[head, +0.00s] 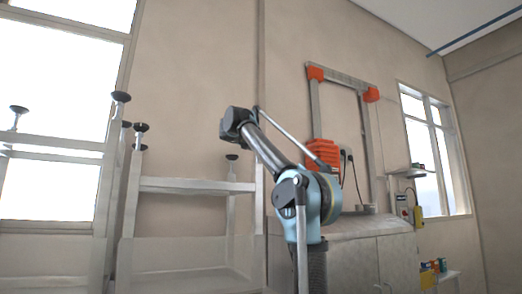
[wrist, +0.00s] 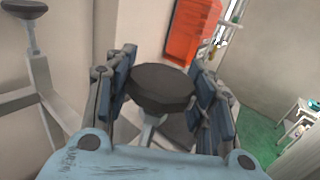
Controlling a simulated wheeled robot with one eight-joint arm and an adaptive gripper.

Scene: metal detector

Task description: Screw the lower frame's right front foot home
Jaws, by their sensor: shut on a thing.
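My gripper (wrist: 165,92) is shut on a black round foot (wrist: 162,85) in the wrist view, with a blue-grey finger on each side of it. A pale stem (wrist: 150,128) shows below the foot; how far it is screwed in cannot be seen. The white frame (wrist: 50,105) stands at the left, with another black foot (wrist: 24,9) on an upright there. In the head view the white frame (head: 190,186) stands at the left with several black feet on top of its uprights, among them one foot (head: 232,157). My fingers cannot be made out there.
An orange ribbed unit (head: 322,155) and a grey frame with orange corners (head: 343,78) stand at a cabinet (head: 370,262) on the right. The orange unit also shows in the wrist view (wrist: 192,30). A small table (wrist: 297,118) stands at the far right on green floor (wrist: 258,137).

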